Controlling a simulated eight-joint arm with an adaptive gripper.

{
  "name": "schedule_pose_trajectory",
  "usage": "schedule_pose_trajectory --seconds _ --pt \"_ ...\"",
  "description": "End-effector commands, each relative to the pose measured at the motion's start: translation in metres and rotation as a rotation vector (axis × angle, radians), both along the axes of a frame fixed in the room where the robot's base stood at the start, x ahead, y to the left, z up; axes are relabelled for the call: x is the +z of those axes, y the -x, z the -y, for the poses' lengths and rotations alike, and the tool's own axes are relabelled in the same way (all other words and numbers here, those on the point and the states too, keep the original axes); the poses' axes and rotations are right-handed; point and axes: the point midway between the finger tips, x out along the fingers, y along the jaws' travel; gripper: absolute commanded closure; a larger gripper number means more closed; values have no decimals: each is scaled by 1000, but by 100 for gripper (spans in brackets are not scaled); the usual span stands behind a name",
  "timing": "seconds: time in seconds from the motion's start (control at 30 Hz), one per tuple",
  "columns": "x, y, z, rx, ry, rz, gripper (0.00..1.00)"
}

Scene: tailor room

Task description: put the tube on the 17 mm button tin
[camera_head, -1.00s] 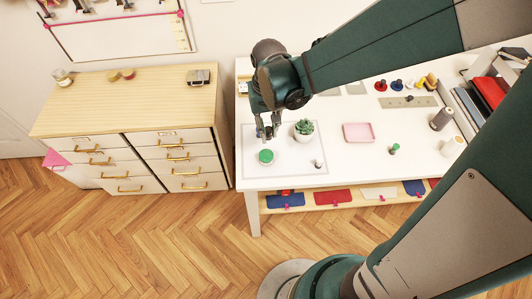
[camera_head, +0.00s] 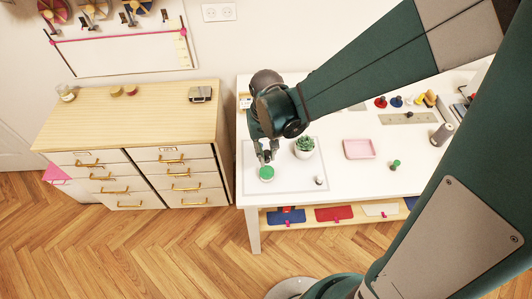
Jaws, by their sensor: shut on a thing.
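A round tin with a green top (camera_head: 266,173), which looks like the button tin, stands on the white table inside a thin grey outline. Its size marking cannot be read. My gripper (camera_head: 267,156) points down just behind and above the tin. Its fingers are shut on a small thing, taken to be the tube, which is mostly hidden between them. I cannot tell whether it touches the tin.
A potted succulent (camera_head: 305,147) stands close to the right of my gripper. A pink tray (camera_head: 359,149) and a green peg-like object (camera_head: 395,164) lie further right. A drawer cabinet (camera_head: 140,110) stands left.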

Motion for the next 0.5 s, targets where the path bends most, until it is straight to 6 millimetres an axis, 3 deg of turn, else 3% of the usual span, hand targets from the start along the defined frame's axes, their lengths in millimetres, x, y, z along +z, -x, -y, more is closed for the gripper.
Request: schedule_pose_trajectory --seconds 0.2,0.5 --pt "-22 0 0 0 0 0 95" --pt "-29 0 0 0 0 0 95"
